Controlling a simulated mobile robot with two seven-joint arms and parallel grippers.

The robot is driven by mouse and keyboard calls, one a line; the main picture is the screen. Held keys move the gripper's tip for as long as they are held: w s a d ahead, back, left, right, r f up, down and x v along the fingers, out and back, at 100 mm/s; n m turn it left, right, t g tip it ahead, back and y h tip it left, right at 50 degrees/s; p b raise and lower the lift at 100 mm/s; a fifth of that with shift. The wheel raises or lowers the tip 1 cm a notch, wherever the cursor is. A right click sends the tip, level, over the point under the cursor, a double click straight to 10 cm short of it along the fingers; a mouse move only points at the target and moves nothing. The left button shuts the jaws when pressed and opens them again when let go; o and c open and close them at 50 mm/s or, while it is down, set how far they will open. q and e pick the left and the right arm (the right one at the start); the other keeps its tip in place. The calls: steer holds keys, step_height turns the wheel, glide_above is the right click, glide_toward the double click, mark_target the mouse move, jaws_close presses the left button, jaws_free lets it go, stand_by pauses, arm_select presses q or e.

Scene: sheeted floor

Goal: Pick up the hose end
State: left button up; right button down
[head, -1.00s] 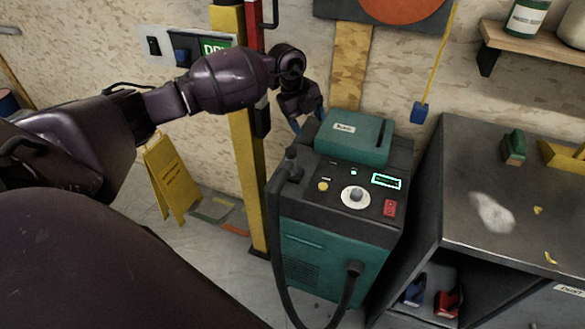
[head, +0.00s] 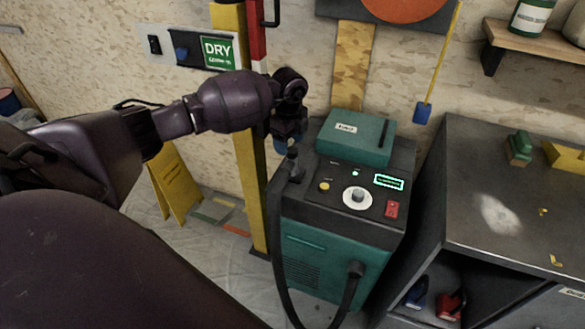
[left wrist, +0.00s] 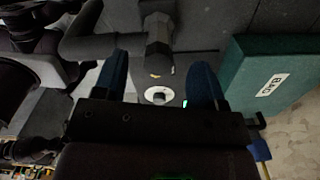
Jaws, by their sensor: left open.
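The black hose end (head: 293,168) stands upright at the left edge of the green and black machine (head: 345,235), with its hose looping down in front. In the left wrist view the hose end (left wrist: 158,38) shows between and beyond two blue fingers, apart from both as far as I can tell. My left gripper (head: 284,146) is open and empty, just above and behind the hose end in the head view. It also shows in the left wrist view (left wrist: 160,80). Its fingertips are partly hidden in the head view. My right gripper is not in view.
A green box (head: 350,150) sits on the machine's top, close right of the gripper. A yellow post (head: 247,160) stands close to the left. A dark workbench (head: 480,200) is at the right, and a yellow floor sign (head: 174,183) at the left.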

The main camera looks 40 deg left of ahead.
mark_target(292, 150)
arm_select(q)
steer(key=f, duration=0.2)
steer(key=d+f, duration=0.1)
steer(key=f, duration=0.1)
steer(key=shift+b, duration=0.3)
steer(key=shift+f, duration=0.5)
steer(key=shift+r, duration=0.1)
steer(key=c, duration=1.1)
steer(key=shift+r, duration=0.1)
